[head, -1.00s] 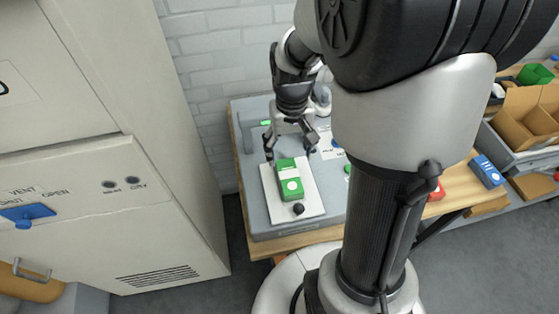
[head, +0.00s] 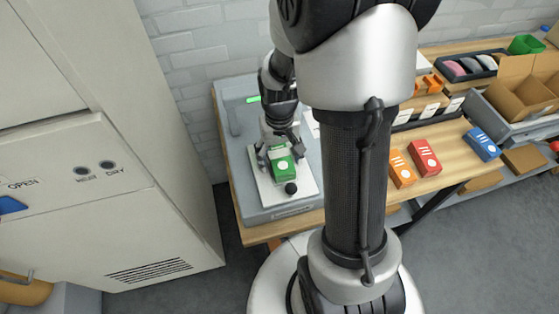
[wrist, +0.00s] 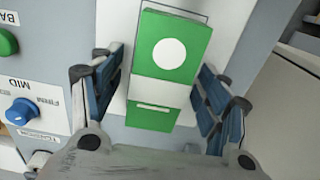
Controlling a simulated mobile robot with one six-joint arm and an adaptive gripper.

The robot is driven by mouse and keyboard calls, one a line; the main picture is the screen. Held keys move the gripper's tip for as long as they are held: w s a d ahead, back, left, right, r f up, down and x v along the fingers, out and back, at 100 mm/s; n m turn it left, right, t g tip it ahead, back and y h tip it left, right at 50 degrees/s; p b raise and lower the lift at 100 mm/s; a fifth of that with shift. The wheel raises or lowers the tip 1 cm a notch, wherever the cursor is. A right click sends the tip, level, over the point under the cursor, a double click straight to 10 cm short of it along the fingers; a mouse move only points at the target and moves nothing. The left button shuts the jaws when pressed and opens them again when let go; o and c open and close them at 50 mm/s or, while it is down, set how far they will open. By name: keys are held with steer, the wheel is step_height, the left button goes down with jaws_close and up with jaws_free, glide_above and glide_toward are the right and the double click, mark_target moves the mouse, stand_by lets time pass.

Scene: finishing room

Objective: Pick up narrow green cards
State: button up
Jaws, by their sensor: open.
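A green card box (head: 282,166) with a white dot and white band lies on the white plate of a grey machine. In the wrist view the green card box (wrist: 168,55) fills the middle, its top end at the frame's upper edge. My gripper (head: 278,148) is over the box's far end. In the wrist view my open gripper (wrist: 162,75) has one blue-padded finger on each side of the box. The right finger looks closer to it than the left. I cannot tell whether either finger touches it.
The grey machine (head: 232,165) has a black knob (head: 291,188) at the plate's front. A blue knob (wrist: 20,111) and green button (wrist: 7,42) are left in the wrist view. Orange (head: 401,169), red (head: 424,158) and blue (head: 482,144) boxes lie right. A tall cabinet (head: 150,215) stands left.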

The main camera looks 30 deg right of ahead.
steer(key=shift+r, duration=0.1)
steer(key=c, duration=1.4)
